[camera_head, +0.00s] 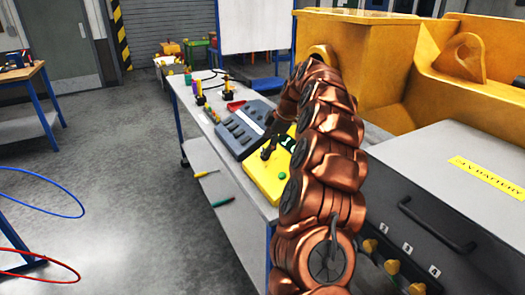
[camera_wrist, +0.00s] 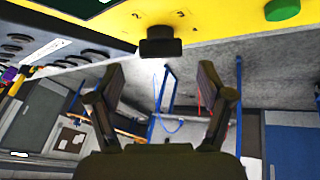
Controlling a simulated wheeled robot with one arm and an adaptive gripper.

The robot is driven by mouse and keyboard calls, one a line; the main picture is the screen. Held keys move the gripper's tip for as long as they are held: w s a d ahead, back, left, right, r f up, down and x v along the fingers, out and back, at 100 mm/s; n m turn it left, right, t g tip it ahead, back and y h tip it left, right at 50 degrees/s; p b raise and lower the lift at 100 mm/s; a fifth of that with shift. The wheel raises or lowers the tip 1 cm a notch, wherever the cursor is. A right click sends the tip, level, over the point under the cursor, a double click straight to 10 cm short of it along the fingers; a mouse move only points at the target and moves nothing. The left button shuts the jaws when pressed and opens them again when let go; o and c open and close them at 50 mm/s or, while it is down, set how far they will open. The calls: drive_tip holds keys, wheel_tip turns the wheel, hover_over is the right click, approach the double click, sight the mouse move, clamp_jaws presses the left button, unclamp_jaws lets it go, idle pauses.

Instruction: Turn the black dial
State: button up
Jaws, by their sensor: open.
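The black dial (camera_wrist: 160,44) sits on the face of a yellow control box (camera_wrist: 215,22), near the top of the wrist view, with small dark marks around it. My gripper (camera_wrist: 160,70) is open and empty. Its two fingers stand wide apart, and in the picture the dial lies just beyond and between the fingertips, apart from both. In the head view the yellow box (camera_head: 262,180) lies on the workbench. My copper-coloured arm reaches over the box, and the small dark shapes at its end do not let me tell dial from gripper there.
A green button (camera_head: 282,174) is on the box; it also shows in the wrist view (camera_wrist: 282,10). A grey device (camera_head: 245,128) and a red tray (camera_head: 235,105) stand farther along the bench. A grey battery cabinet (camera_head: 455,170) is at right.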

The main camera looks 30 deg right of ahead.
sight(262, 152)
drive_tip(key=p+x, duration=0.1)
drive_tip(key=x, duration=0.3)
drive_tip(key=shift+w+a+f, duration=0.15)
drive_tip(key=shift+f, duration=0.2)
drive_tip(key=c, duration=1.2)
drive_tip(key=shift+o, duration=0.2)
drive_tip(key=shift+f+b, duration=0.1)
drive_tip(key=shift+b, duration=0.4)
